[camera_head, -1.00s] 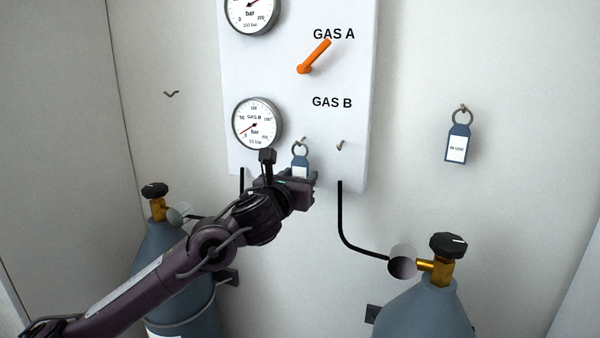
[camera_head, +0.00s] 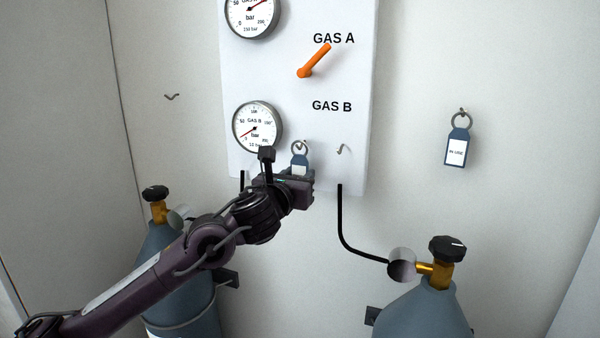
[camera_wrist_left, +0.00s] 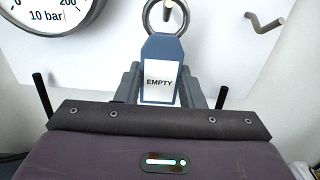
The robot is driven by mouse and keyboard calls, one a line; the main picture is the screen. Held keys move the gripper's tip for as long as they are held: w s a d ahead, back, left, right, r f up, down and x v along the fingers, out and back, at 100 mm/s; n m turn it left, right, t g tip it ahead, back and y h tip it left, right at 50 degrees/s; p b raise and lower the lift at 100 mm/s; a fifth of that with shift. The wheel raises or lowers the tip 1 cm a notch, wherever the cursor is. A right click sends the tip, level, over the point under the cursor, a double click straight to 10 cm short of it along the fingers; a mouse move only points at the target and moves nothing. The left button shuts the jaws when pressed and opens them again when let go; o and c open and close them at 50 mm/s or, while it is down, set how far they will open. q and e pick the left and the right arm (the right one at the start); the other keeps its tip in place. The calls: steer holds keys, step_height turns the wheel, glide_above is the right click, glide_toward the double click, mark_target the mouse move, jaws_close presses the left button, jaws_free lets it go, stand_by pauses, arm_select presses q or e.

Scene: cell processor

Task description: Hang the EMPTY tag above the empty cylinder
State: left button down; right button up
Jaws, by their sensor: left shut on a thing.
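The EMPTY tag (camera_head: 299,161) is a blue tag with a white label and a metal ring, in front of the panel's lower edge. My left gripper (camera_head: 300,174) is shut on its lower part; the tag (camera_wrist_left: 161,82) stands upright between the fingers in the left wrist view. Its ring is at or near a small panel hook; whether they touch I cannot tell. A free panel hook (camera_head: 341,150) is to the right. A bare wall hook (camera_head: 171,97) is above the left cylinder (camera_head: 165,250). The IN USE tag (camera_head: 457,147) hangs above the right cylinder (camera_head: 425,310). My right gripper is not in view.
The white panel (camera_head: 290,90) carries an orange lever (camera_head: 314,62) pointing towards GAS A. The GAS B gauge (camera_head: 257,127) has its needle near zero; the upper gauge (camera_head: 250,12) reads high. A black hose (camera_head: 341,215) runs below the panel. Wall around the left hook is clear.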

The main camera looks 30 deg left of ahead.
mark_target(299, 166)
arm_select(q)
steer(key=shift+s+r+p, duration=0.4)
steer(key=shift+s+r, duration=0.05)
steer(key=shift+r, duration=0.3)
steer(key=shift+s, duration=0.1)
steer(key=shift+s+d+r, duration=0.15)
steer(key=shift+s, duration=0.35)
steer(key=shift+s+d+r, duration=0.15)
steer(key=shift+s, duration=0.3)
steer(key=shift+w, duration=0.1)
steer(key=shift+f, duration=0.1)
